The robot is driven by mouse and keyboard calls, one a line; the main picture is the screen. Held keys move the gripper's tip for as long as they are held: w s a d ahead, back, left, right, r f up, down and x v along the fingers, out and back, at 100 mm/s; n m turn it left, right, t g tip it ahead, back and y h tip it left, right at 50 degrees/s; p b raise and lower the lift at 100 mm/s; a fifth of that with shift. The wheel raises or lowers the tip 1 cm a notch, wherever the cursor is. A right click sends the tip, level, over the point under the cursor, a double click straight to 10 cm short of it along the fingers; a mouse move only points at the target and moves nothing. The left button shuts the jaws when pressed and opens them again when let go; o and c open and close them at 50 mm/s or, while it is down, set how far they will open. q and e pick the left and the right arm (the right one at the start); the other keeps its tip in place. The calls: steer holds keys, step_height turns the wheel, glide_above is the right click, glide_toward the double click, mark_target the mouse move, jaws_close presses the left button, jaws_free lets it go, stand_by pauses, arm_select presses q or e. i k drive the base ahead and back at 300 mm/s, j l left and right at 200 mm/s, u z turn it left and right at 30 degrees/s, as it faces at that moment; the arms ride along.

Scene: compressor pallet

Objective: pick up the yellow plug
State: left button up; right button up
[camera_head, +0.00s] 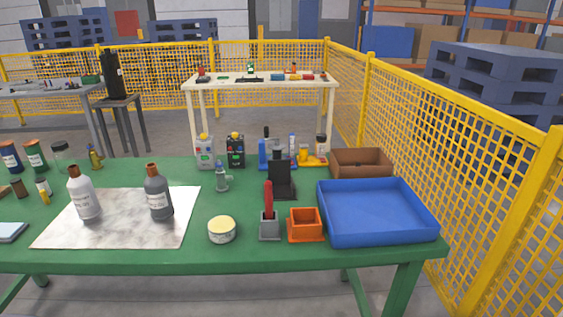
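No thing in view is surely the yellow plug at this size. A small yellow piece (45,199) lies at the left of the green table, by a small white bottle. A brass-yellow fitting (96,157) stands near the table's back left edge. A yellow object (306,156) stands at the back, beside a blue tool-like object (268,153). Neither of my grippers shows in the head view, so their state cannot be seen.
The green table (330,256) holds two bottles on a grey-white sheet (120,228), a round tin (222,230), an orange box (305,224), a blue tray (378,239) and a brown box (361,163). Yellow mesh fencing (480,200) runs along the right. The front edge is mostly clear.

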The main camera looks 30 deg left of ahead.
mark_target(43, 192)
steer(key=u, duration=1.75)
steer(key=i+j+u, duration=0.2)
steer(key=j+u, duration=0.2)
steer(key=j, duration=0.25)
steer(key=i+j, duration=0.2)
steer(key=j, duration=0.1)
